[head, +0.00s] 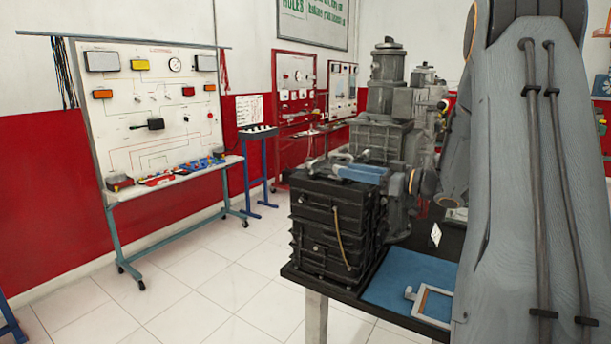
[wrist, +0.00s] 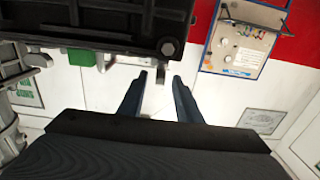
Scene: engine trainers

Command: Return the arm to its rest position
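My arm (head: 525,170) fills the right side of the head view. A smaller grey joint of mine with an orange ring (head: 412,181) shows beside the black engine block (head: 335,225). I cannot clearly make out my gripper's fingers in the head view.
The engine stands on a dark table with a blue mat (head: 400,282) and a pale frame (head: 432,303). A taller grey engine (head: 385,105) stands behind. A wheeled training board (head: 150,115) is at the left. The tiled floor (head: 190,290) between is clear.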

